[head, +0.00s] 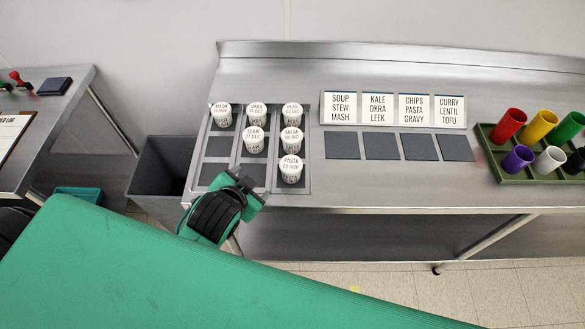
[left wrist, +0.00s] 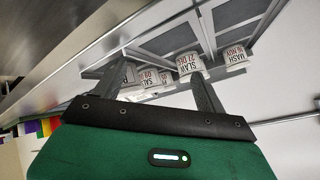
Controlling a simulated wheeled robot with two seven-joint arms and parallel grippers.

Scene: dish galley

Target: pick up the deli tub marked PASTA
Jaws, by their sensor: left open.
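The PASTA tub (head: 291,169), white with a round labelled lid, stands upright in the front right cell of the grey rack (head: 312,150). My left gripper (head: 248,186) is at the rack's front edge, left of this tub and apart from it. It is open and empty. In the left wrist view its two dark fingers (left wrist: 157,72) spread apart, and a tub whose label starts with P (left wrist: 128,73) is partly hidden behind the left finger; the rest of its label cannot be read. My right gripper is not in view.
Tubs SLAW (head: 253,140) and SALSA (head: 291,140) stand behind; MASH (head: 221,114), OKRA (head: 257,112) and PEAS (head: 292,114) form the back row. Label cards (head: 393,109) and dark squares (head: 342,145) lie to the right. A green cup tray (head: 520,174) is farther right.

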